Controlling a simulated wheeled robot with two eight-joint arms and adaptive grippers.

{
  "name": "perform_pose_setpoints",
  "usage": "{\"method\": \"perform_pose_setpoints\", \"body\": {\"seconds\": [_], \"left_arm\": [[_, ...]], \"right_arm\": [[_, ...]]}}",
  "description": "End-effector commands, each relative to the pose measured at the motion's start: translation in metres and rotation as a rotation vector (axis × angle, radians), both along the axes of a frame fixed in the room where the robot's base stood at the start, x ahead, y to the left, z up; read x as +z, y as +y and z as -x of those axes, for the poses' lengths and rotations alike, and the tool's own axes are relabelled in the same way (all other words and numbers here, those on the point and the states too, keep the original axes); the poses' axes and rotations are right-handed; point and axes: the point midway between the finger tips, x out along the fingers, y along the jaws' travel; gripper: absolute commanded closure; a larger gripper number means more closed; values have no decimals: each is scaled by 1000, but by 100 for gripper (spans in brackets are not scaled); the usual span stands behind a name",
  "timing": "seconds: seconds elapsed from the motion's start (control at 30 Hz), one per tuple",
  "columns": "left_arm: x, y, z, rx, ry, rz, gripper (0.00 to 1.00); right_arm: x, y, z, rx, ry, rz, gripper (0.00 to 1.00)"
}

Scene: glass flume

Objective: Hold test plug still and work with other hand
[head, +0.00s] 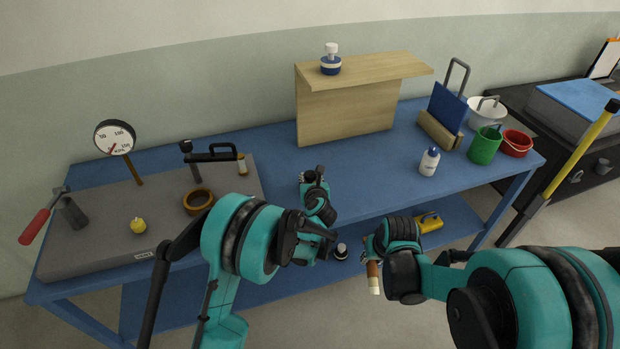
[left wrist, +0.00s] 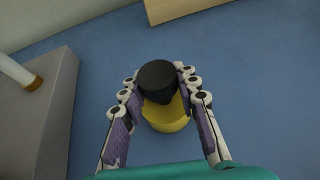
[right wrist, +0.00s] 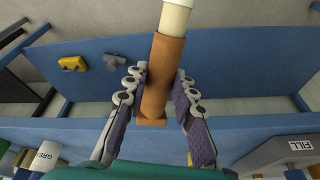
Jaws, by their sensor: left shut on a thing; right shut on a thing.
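My left gripper (head: 312,180) is shut on a yellow round piece with a black cap (left wrist: 165,112), which appears to be the test plug, above the blue bench. Its black cap (left wrist: 157,76) sits between the fingertips in the left wrist view. In the head view the hand mostly hides it. My right gripper (head: 372,255) is shut on a brown handle (right wrist: 160,75) with a cream end (right wrist: 176,16), in front of the bench edge. The cream end (head: 375,286) points down in the head view. The two hands are apart.
A wooden stand (head: 350,110) is behind; a white bottle (head: 429,162) and green bucket (head: 485,145) are right. A yellow item (head: 428,222) lies on the lower shelf.

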Motion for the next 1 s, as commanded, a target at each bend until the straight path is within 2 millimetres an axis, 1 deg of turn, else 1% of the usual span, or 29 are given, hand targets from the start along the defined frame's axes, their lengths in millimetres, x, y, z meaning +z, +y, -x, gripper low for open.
{"method": "perform_pose_setpoints", "body": {"seconds": [0.37, 0.47, 0.53, 0.57, 0.67, 0.7, 0.77, 0.8, 0.87, 0.93, 1.0], "left_arm": [[0, 0, 0, 0, 0, 0, 100], [0, 0, 0, 0, 0, 0, 100], [0, 0, 0, 0, 0, 0, 100], [0, 0, 0, 0, 0, 0, 100], [0, 0, 0, 0, 0, 0, 100], [0, 0, 0, 0, 0, 0, 100], [0, 0, 0, 0, 0, 0, 100], [0, 0, 0, 0, 0, 0, 100], [0, 0, 0, 0, 0, 0, 100], [0, 0, 0, 0, 0, 0, 100], [0, 0, 0, 0, 0, 0, 100]], "right_arm": [[0, 0, 0, -1, 0, 0, 100], [1, -2, -8, -31, 5, -1, 100], [4, -7, -20, -90, 12, -6, 100], [5, -10, -29, -127, 18, -9, 100], [12, -25, -63, -299, 40, -24, 100], [15, -33, -80, -383, 51, -32, 100], [21, -45, -105, -520, 67, -49, 100], [24, -54, -122, -615, 77, -63, 100], [28, -64, -147, -753, 91, -84, 100], [31, -69, -172, -906, 107, -114, 100], [31, -67, -195, -1046, 118, -148, 100]]}}
